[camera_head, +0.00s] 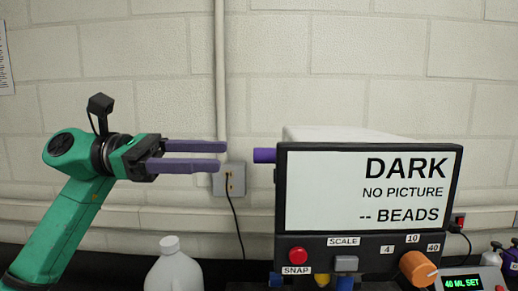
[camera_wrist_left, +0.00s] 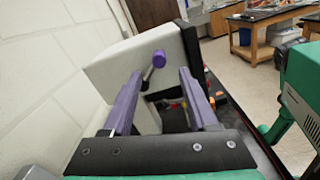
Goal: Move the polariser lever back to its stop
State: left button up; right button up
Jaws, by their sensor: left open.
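The polariser lever has a purple knob (camera_head: 264,155) that sticks out from the left side of the instrument, beside its screen (camera_head: 330,200). The screen reads "DARK", "NO PICTURE" and "-- BEADS". In the left wrist view the lever's purple knob (camera_wrist_left: 159,58) sits on a short metal stem at the pale housing (camera_wrist_left: 110,72). My left gripper (camera_head: 219,156) is open and empty, to the left of the knob at about its height. In the left wrist view the knob appears between and beyond the fingertips (camera_wrist_left: 161,74), with no contact visible. My right gripper is out of view.
A white jug (camera_head: 172,270) stands below the left gripper. The instrument's front has a red SNAP button (camera_head: 298,255) and an orange knob (camera_head: 417,268). A display (camera_head: 464,283) reads "40 ML SET". A block wall and wall socket (camera_head: 230,180) are behind.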

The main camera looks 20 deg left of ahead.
aim_at(260, 157)
pick_arm(q)
jog(key=p+x, duration=0.2)
jog(key=x, duration=0.5)
jog(key=shift+w+d+r+p, duration=0.15)
jog(key=shift+d+p, duration=0.2)
jog(key=shift+d, duration=0.3)
jog(key=shift+a, duration=0.1)
grip_shut()
jog(key=shift+f, duration=0.25)
